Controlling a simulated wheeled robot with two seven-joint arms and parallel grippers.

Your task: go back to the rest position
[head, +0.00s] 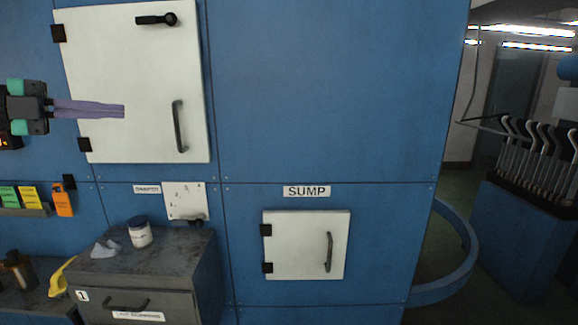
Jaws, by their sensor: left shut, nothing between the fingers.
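My left gripper (121,111) comes in from the left edge at upper left, with purple fingers on a black and green body. Its fingers are together and empty, pointing right in front of the large white door (140,50). I cannot tell how far the fingertips are from that door. My right gripper is not in view.
A blue panelled wall (330,90) fills the middle, with a small white door (290,245) under a SUMP label. A grey cabinet (200,270) carries a white jar (140,235) and a grey scrap. At right, a blue stand (525,240) holds several curved rods.

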